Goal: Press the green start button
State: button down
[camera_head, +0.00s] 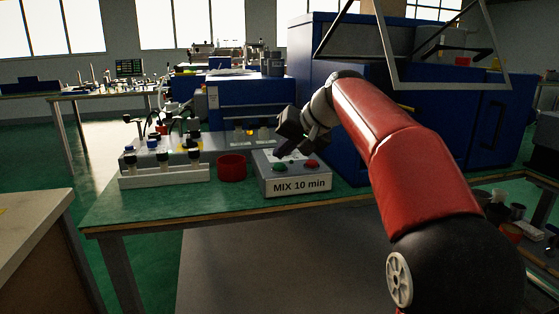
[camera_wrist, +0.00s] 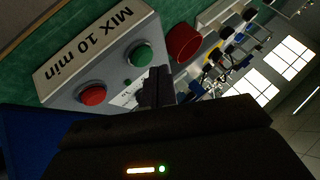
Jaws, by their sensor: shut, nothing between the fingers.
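The green start button (camera_head: 279,168) is on the top of a grey control box (camera_head: 297,187) labelled "MIX 10 min", left of a red button (camera_head: 311,164). In the wrist view the green button (camera_wrist: 139,55) sits just above the fingertips, with the red button (camera_wrist: 93,95) to its left. My gripper (camera_head: 281,152) is shut and empty, above the back part of the box. Its fingers (camera_wrist: 154,84) show dark in the wrist view, pointing towards the green button. A gap seems to remain between them, but its exact size cannot be told.
A red cup (camera_head: 232,168) stands just left of the box. A white rack (camera_head: 164,176) with dark-capped bottles stands farther left. A large blue machine (camera_head: 345,125) is behind and to the right. The green bench top (camera_head: 130,205) is clear along its front.

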jog(key=shift+r, duration=0.1)
notch_tip(320, 180, up, 5)
jog(key=p, duration=0.5)
dwell(0.7)
jog(key=h, duration=0.2)
send_near(283, 166)
jog(key=s, duration=0.3)
jog(key=s+d+f+h, duration=0.1)
jog(key=s+d+f, duration=0.3)
jog(key=s, duration=0.5)
jog(key=s+d+f+m+h, duration=0.1)
jog(key=s+d+f, duration=0.3)
jog(key=s+f, duration=0.5)
jog(key=s+d+f+h, duration=0.3)
jog(key=s+d+f, duration=0.2)
jog(key=s, duration=0.4)
jog(key=shift+f, duration=0.7)
